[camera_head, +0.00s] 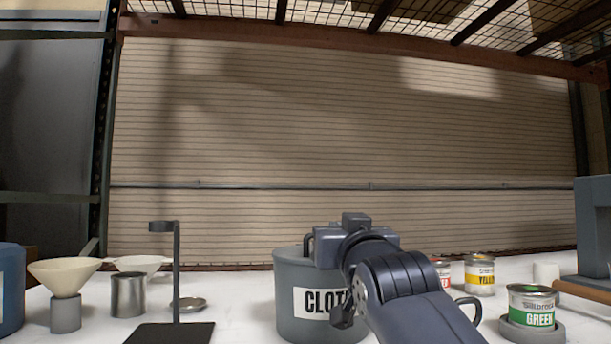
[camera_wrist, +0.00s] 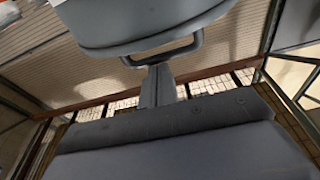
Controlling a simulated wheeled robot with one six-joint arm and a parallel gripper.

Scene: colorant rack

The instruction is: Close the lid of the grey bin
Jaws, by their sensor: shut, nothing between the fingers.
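The grey bin (camera_head: 290,285), labelled "CLOTH", stands on the white table at the middle of the head view, its right side hidden behind my arm. Its top shows as a low grey edge with no raised lid above it. I cannot tell whether the lid is fully seated. In the wrist view the rounded grey lid or rim (camera_wrist: 140,25) fills the top, with a grey loop handle (camera_wrist: 165,52) sticking out. My gripper (camera_wrist: 158,72) is shut and empty, its tips close to this handle. I cannot tell if they touch. The fingertips are not clear in the head view.
A black stand (camera_head: 176,270), a metal cup (camera_head: 128,295) and a cream funnel (camera_head: 64,275) are left of the bin. A yellow-labelled can (camera_head: 479,276) and a green-labelled can (camera_head: 531,307) are at the right. A blue container (camera_head: 10,290) is at the far left.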

